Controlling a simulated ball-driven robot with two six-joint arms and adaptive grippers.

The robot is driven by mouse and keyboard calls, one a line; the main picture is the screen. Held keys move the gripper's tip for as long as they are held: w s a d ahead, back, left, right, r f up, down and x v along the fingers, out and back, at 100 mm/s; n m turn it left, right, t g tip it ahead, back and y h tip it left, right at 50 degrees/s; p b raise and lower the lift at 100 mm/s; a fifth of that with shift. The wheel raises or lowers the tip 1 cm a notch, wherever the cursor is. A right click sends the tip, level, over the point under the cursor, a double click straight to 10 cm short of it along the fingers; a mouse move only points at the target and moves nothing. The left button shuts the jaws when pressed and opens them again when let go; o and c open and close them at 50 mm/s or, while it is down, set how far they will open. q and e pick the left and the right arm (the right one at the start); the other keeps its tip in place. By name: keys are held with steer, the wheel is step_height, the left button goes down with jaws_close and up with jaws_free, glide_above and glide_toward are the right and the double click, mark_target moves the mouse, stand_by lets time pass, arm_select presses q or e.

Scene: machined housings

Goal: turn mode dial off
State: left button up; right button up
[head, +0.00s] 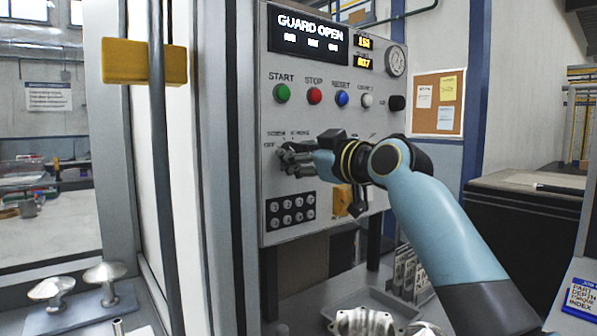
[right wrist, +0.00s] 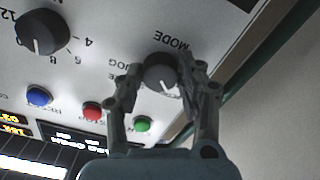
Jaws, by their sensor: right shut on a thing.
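The control panel (head: 355,112) stands upright in the middle of the head view. My right gripper (head: 284,158) is at the mode dial, on the panel's lower left, and hides most of it. In the right wrist view the black mode dial (right wrist: 160,73) sits between the two fingers of my right gripper (right wrist: 163,78), which is shut on it. The dial's white pointer line points down and slightly right in that upside-down view. The label at the pointer's end is partly hidden. The word OFF shows left of the gripper in the head view. My left gripper is out of view.
Start (head: 282,93), stop (head: 314,95) and reset (head: 341,98) buttons sit above the gripper. A larger numbered knob (right wrist: 42,33) shows in the wrist view. The display (head: 308,33) reads GUARD OPEN. Metal parts (head: 51,288) stand at lower left.

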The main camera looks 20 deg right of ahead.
steer(key=shift+n+b, duration=1.55)
steer(key=shift+n, duration=0.45)
steer(key=o, duration=1.2)
steer(key=shift+c, duration=0.2)
steer(key=v, duration=1.2)
